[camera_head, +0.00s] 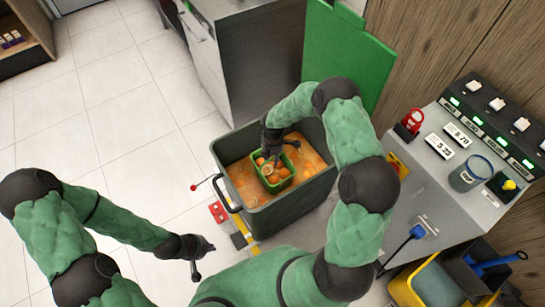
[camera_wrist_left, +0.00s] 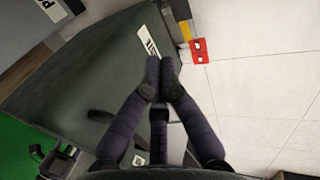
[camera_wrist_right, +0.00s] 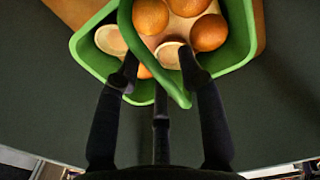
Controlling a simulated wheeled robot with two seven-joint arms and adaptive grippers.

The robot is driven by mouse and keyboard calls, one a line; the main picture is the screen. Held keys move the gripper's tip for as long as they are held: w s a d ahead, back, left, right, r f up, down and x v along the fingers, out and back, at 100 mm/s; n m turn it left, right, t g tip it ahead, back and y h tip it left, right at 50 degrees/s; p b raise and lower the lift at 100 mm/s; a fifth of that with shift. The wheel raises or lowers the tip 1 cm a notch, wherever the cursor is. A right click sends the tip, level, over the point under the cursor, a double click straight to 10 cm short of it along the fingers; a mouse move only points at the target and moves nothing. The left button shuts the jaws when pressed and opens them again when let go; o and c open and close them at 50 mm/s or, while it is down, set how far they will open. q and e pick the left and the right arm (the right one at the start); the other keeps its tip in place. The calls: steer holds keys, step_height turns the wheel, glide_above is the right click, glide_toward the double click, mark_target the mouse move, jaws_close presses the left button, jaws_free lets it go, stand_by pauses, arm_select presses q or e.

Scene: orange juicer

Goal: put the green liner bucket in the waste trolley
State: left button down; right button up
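The small green liner bucket (camera_head: 281,187) is inside the dark grey-green waste trolley (camera_head: 300,207), on or just above its orange contents. It holds whole oranges and pale cut halves. In the right wrist view the bucket (camera_wrist_right: 239,38) has a green handle (camera_wrist_right: 168,80) crossing between my right fingers. My right gripper (camera_head: 277,152) reaches down over the bucket; its fingers (camera_wrist_right: 158,65) stand apart, with gaps beside the handle. My left gripper (camera_head: 198,262) is empty and its fingertips (camera_wrist_left: 160,62) are together, outside the trolley near its front left.
A grey control counter (camera_head: 440,190) with switches and a cup (camera_head: 469,174) stands to the right. A yellow bucket (camera_head: 435,287) is at bottom right. A green panel (camera_head: 345,50) and a grey cabinet (camera_head: 250,60) are behind. Tiled floor (camera_head: 110,90) at left is clear.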

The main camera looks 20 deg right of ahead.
step_height(320, 180, up, 13)
steer(key=p, duration=0.6)
steer(key=shift+r, duration=0.1)
